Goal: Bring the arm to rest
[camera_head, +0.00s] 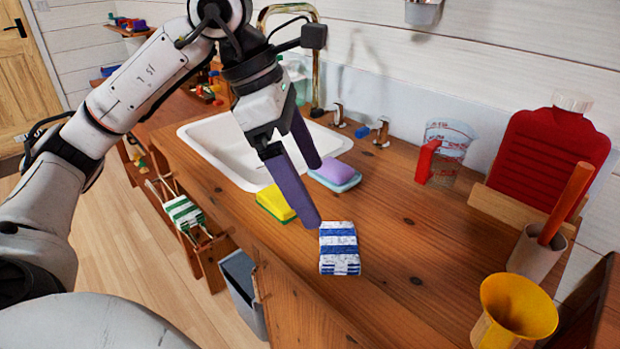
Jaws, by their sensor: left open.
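My left arm (130,85) comes in from the left and reaches over the sink and the wooden counter. My left gripper (316,195) has two purple fingers set apart, and I see nothing between them. The nearer fingertip is just above a folded blue-and-white striped cloth (339,248) in the picture; I cannot tell whether they touch. The cloth lies on the counter (400,215). My right gripper is not in view.
A white sink (205,135) is set in the counter. A yellow sponge (275,203) and a purple-and-blue sponge (335,174) lie beside it.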

